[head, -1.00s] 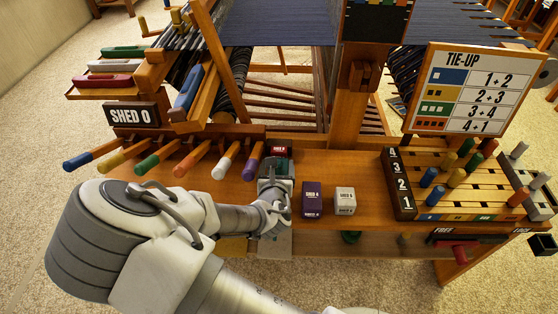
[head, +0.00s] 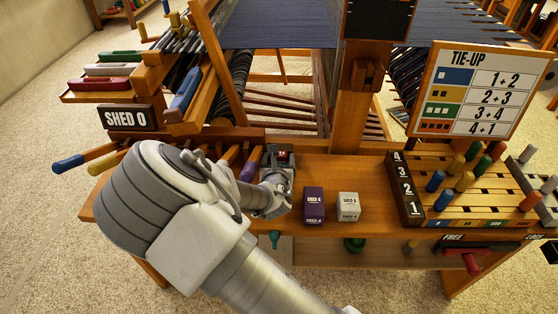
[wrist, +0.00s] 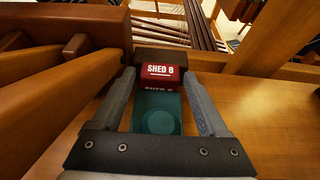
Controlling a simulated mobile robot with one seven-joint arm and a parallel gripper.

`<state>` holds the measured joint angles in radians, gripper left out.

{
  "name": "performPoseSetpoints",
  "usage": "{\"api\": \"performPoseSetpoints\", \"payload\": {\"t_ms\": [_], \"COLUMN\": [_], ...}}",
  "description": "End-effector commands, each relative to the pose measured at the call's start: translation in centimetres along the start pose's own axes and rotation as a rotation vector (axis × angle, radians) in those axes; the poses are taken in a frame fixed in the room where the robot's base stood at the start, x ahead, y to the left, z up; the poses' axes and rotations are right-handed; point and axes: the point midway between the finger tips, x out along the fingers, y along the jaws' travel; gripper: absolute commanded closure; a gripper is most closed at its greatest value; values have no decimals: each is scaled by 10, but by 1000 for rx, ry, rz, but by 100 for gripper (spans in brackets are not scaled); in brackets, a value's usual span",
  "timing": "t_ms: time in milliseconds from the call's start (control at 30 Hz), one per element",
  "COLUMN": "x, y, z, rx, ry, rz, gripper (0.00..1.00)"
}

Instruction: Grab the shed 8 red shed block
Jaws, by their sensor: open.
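The red shed block (wrist: 160,72), labelled SHED 8 or a similar mark, sits on the wooden bench at its back edge. In the head view the red block (head: 282,155) shows just beyond my gripper. My gripper (wrist: 165,82) is open, with one finger on each side of the block's near end; I cannot tell whether they touch it. In the head view my gripper (head: 280,168) is partly hidden by my own wrist. A teal-green piece (wrist: 158,113) lies between the fingers, nearer to me than the red block.
A purple block (head: 314,204) and a white block (head: 348,206) stand to the right on the bench.

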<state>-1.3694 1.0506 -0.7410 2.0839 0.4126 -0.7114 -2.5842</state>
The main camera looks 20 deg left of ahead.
Motion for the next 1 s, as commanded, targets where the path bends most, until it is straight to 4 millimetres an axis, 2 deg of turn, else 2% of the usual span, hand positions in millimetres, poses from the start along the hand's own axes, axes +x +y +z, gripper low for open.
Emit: {"api": "performPoseSetpoints", "payload": {"t_ms": [33,67,433,767,1000], "x": [0,0,0,-2,-13], "y": [0,0,0,0,1], "z": [0,0,0,4,30], "rx": [0,0,0,1,1], "ry": [0,0,0,-1,-2], "rz": [0,0,0,0,1], "gripper": [28,33,99,100,100]}}
